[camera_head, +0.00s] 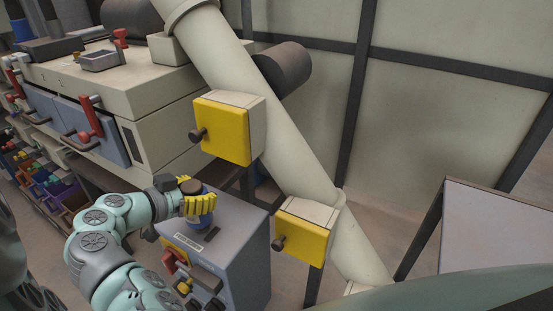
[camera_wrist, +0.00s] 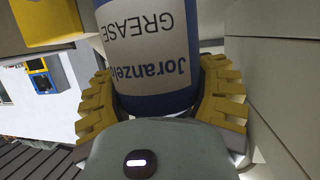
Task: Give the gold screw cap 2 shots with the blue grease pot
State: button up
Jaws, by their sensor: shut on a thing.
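My gripper (camera_head: 198,204) has yellow fingers and is shut on the blue grease pot (camera_head: 200,222), which has a dark brown top. The pot is just above or on the grey cabinet's top; I cannot tell which. In the wrist view, the pot (camera_wrist: 152,55) fills the space between the fingers of my gripper (camera_wrist: 160,85). Its white label reads "GREASE" upside down, with blue bands above and below. A small gold part (camera_head: 185,287) shows on the cabinet front below a red handle; I cannot tell if it is the gold screw cap.
The grey cabinet (camera_head: 240,235) stands under my gripper. A thick slanted pipe (camera_head: 300,155) with two yellow-faced boxes (camera_head: 222,132) (camera_head: 300,240) runs close on the right. A cream machine (camera_head: 150,90) with red handles stands behind left. Bins of coloured parts (camera_head: 50,180) are at far left.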

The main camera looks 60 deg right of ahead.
aim_at(196, 182)
jog(key=shift+f+b, duration=0.75)
jog(key=shift+b, duration=0.35)
dwell(0.6)
jog(key=shift+r, duration=0.2)
jog(key=shift+s+r, duration=0.1)
jog(key=shift+r, duration=0.6)
jog(key=shift+f+b, duration=0.95)
dwell(1.1)
jog(key=shift+r, duration=0.95)
jog(key=shift+r+p, duration=0.1)
jog(key=shift+p, duration=0.2)
jog(key=shift+r+p, duration=0.95)
jog(key=shift+r, duration=1.45)
